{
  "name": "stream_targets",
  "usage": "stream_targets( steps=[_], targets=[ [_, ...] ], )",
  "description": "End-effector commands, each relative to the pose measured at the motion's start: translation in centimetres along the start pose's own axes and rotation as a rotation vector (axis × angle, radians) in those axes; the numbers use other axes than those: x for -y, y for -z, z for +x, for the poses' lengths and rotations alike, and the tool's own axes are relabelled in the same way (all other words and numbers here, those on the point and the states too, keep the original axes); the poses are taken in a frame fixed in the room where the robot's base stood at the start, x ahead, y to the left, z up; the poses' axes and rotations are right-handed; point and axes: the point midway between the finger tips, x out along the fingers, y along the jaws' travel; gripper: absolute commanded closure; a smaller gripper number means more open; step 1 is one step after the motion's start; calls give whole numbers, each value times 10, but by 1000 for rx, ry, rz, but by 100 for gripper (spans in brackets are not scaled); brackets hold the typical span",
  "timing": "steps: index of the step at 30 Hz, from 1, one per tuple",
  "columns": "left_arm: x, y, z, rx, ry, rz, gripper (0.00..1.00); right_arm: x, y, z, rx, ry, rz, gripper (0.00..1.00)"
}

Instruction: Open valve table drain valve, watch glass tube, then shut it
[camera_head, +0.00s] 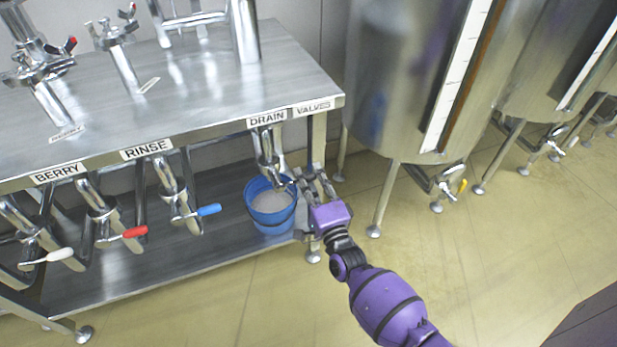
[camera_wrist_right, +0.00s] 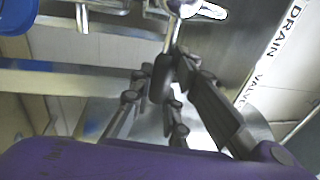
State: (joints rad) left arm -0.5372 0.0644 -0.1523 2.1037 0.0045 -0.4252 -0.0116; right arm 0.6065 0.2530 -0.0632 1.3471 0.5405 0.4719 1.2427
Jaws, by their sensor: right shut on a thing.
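The steel drain valve (camera_head: 268,160) hangs under the table edge below the DRAIN label (camera_head: 266,119). My right gripper (camera_head: 312,182) is beside it, at its right. In the right wrist view my gripper's fingers (camera_wrist_right: 168,100) are shut on the valve's black handle (camera_wrist_right: 162,78), which sits on a thin metal stem. The handle is mostly hidden by the fingers in the head view. A tall glass tube (camera_head: 464,85) with a brown column runs beside a white scale (camera_head: 457,75) on the nearest tank. My left gripper is not in view.
A blue bucket (camera_head: 271,212) with greyish contents stands under the drain valve on the lower shelf (camera_head: 190,262). Valves with blue (camera_head: 209,210), red (camera_head: 135,232) and white (camera_head: 60,254) handles stick out to its left. Steel tanks (camera_head: 400,80) stand at the right. The floor in front is clear.

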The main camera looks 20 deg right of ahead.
Motion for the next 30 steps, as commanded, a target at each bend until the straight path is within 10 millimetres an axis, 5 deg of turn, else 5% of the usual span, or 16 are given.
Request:
stream_targets(
  steps=[14,15,19,30],
  targets=[
    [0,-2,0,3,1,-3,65,-6,0,-3,-2,-11,8,100],
    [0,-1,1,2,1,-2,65,-6,0,-3,-2,-11,8,81],
    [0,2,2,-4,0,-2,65,-5,0,-3,-2,-9,9,64],
    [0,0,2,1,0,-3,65,-3,0,-6,-2,-5,10,64]
  ],
)
